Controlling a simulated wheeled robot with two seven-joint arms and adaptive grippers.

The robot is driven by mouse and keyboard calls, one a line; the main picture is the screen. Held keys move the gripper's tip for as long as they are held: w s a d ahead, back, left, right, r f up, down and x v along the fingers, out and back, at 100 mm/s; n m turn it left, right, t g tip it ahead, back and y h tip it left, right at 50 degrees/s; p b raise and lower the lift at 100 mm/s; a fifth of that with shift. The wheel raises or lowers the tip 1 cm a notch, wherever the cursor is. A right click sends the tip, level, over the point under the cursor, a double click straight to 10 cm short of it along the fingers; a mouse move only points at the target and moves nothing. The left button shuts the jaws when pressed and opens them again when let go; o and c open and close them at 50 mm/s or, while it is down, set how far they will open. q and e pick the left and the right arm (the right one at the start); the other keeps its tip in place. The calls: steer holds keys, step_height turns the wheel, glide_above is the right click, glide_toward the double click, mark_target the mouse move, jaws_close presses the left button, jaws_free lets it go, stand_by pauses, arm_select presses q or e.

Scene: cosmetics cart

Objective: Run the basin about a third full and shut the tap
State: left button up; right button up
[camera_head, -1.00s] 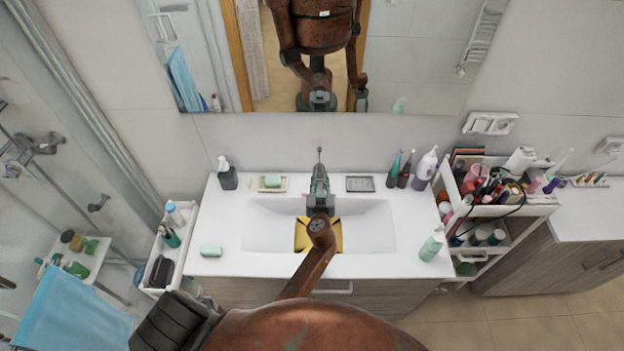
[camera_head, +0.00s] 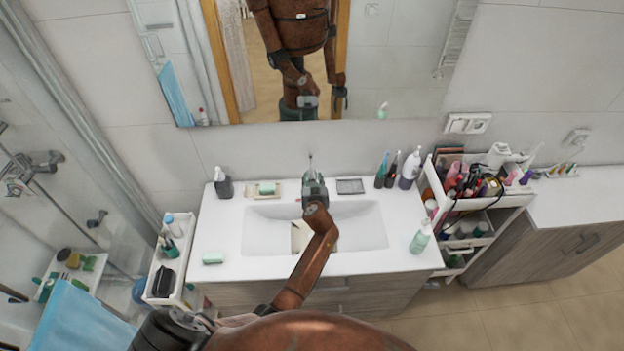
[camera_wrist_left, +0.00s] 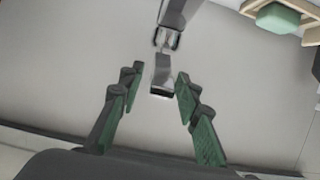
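The white basin (camera_head: 358,225) is set in the counter, and my left arm covers part of it. Whether water stands in it, I cannot tell. The tap is mostly hidden behind my left gripper (camera_head: 314,182) in the head view; only its thin upright tip (camera_head: 310,160) shows. In the left wrist view the grey metal tap (camera_wrist_left: 162,72) lies between the spread green-padded fingers of my left gripper (camera_wrist_left: 156,88). The fingers are open, with gaps on both sides of it. My right gripper shows only as a small mirror reflection.
A pale patch (camera_head: 300,236) shows in the basin beside my arm; I cannot tell what it is. Green soap (camera_head: 267,188) and a dark dispenser (camera_head: 223,184) stand left. Bottles (camera_head: 409,170) stand right, with a green bottle (camera_head: 420,238) near the front. A cluttered cart (camera_head: 480,200) adjoins.

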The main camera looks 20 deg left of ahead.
arm_select(q)
steer(key=shift+o, duration=0.3)
steer(key=shift+r, duration=0.45)
step_height(320, 180, up, 9)
steer(key=shift+d+r, duration=0.1)
steer(key=shift+d, duration=0.05)
arm_select(e)
steer(key=shift+s+f, duration=0.1)
steer(key=shift+s, duration=0.95)
arm_select(q)
steer(key=shift+w, duration=0.1)
